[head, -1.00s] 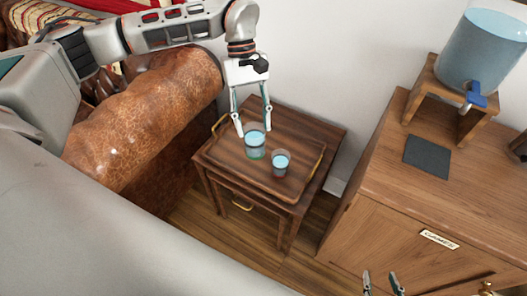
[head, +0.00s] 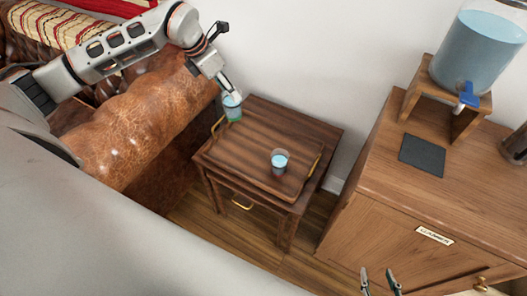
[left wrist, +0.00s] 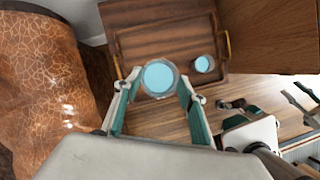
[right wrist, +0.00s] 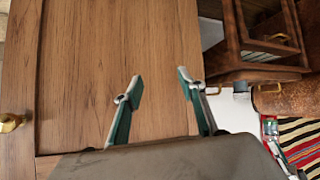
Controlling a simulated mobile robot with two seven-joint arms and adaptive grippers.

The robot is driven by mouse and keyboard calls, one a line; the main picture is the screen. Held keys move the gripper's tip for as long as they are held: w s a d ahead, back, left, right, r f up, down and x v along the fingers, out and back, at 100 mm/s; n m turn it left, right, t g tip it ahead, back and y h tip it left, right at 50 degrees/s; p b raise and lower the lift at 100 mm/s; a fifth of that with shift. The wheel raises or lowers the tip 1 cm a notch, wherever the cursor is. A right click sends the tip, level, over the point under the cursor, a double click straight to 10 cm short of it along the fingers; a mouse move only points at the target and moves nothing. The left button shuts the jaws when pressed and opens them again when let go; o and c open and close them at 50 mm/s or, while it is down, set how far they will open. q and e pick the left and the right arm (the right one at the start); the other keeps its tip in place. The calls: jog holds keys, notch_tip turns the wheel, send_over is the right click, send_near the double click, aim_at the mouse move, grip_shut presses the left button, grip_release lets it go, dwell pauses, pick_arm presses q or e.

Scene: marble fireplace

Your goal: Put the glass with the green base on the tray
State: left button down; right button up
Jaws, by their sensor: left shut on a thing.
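The glass with the green base (head: 234,112) holds blue liquid and is between the fingers of my left gripper (head: 229,93). That gripper is shut on it, and the glass appears near the tray's far left corner, seemingly raised. In the left wrist view the glass (left wrist: 158,78) is seen from above between the two fingertips. The wooden tray (head: 240,160) with brass handles lies on the small table. My right gripper (head: 379,273) is open and empty; in the right wrist view its fingertips (right wrist: 157,88) are apart before a wooden door.
Another glass of blue liquid (head: 279,161) stands on the tray's right half; the rest of the tray is bare. A brown leather armrest (head: 140,130) is to the left. A wooden cabinet (head: 400,215) with a water dispenser (head: 480,45) is at the right.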

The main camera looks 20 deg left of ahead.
pick_arm(q)
notch_tip(320, 180, down, 20)
jog(key=b, duration=0.2)
jog(key=shift+a, duration=0.2)
dwell(0.3)
jog(key=shift+f, duration=0.1)
jog(key=c, duration=1.2)
grip_release()
jog(key=shift+c, duration=0.2)
